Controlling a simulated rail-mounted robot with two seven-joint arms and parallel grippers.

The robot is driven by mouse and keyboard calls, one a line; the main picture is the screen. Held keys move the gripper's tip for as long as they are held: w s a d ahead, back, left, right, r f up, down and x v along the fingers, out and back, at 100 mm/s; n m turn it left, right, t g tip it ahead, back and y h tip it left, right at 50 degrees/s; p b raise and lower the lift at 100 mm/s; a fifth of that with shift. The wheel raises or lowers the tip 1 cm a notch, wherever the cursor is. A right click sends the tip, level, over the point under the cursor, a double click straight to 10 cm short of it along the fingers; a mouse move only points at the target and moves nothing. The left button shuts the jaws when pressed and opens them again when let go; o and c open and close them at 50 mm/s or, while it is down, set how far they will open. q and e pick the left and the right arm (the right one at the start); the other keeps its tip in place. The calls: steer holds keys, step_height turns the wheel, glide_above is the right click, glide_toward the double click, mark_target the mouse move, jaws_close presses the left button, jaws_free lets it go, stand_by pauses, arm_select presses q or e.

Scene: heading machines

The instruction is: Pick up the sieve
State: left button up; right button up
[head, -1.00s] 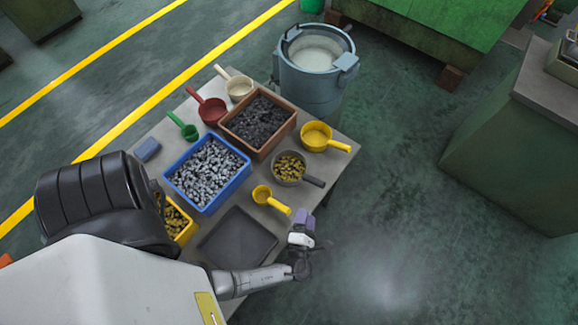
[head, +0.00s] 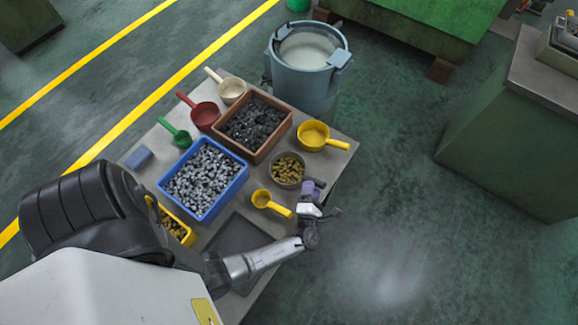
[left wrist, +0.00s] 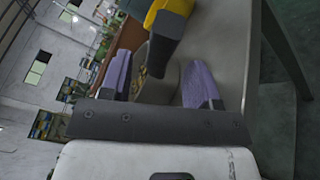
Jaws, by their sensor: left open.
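The sieve (head: 287,171) appears to be the grey round bowl of brass-coloured pieces near the table's right edge. Its dark handle is mostly hidden behind my left gripper (head: 314,189) in the head view. The left gripper is open, with purple fingers, at the handle side of the bowl. In the left wrist view, the fingers of the left gripper (left wrist: 157,82) stand apart, with the sieve's bowl (left wrist: 153,88) seen between them. A dark piece, probably its handle, sticks up in front of the bowl. I cannot tell whether the fingers touch it. My right gripper is not in view.
A small yellow scoop (head: 274,204) lies close to the left gripper. A larger yellow scoop (head: 313,135) lies beyond the sieve. The brown bin (head: 275,148), blue bin (head: 163,186) and black tray (head: 233,235) crowd the table.

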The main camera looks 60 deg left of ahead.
arm_select(q)
steer(key=x, duration=0.2)
steer(key=shift+w+a+b, duration=0.2)
steer(key=shift+a+b, duration=0.1)
steer(key=shift+a, duration=0.05)
steer(key=shift+d, duration=0.15)
steer(key=shift+c, duration=0.8)
steer(key=shift+r, duration=0.1)
jaws_close()
